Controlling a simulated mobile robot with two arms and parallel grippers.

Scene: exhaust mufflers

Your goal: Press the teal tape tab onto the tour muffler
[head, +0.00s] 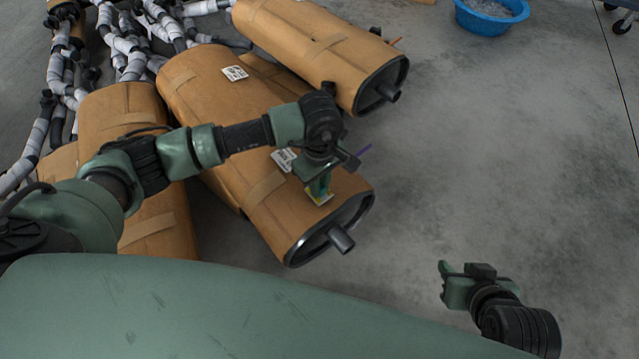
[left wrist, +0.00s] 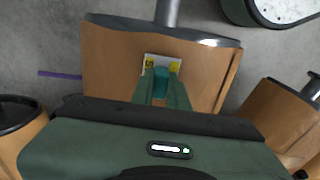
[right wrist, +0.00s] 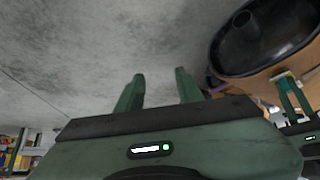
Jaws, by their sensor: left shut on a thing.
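A muffler wrapped in brown paper (head: 235,120), with a dark end cap and pipe, lies below my left gripper (head: 319,190). Its end also shows in the left wrist view (left wrist: 110,60). The left gripper is shut on the teal tape tab (left wrist: 161,78), at the muffler's top near the capped end. A white patch with yellow marks (left wrist: 150,58) lies at the tab; I cannot tell whether the tab touches it. The right wrist view shows this gripper (right wrist: 290,95) at the muffler. My right gripper (head: 447,275) is open and empty over bare floor, its fingers apart in the right wrist view (right wrist: 158,85).
Another wrapped muffler (head: 310,40) lies behind, and more wrapped ones (head: 150,215) lie to the left. White and grey wrapped pipes (head: 125,45) pile up at the back left. A blue tub (head: 480,22) stands at the back. The floor on the right (head: 500,150) is clear.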

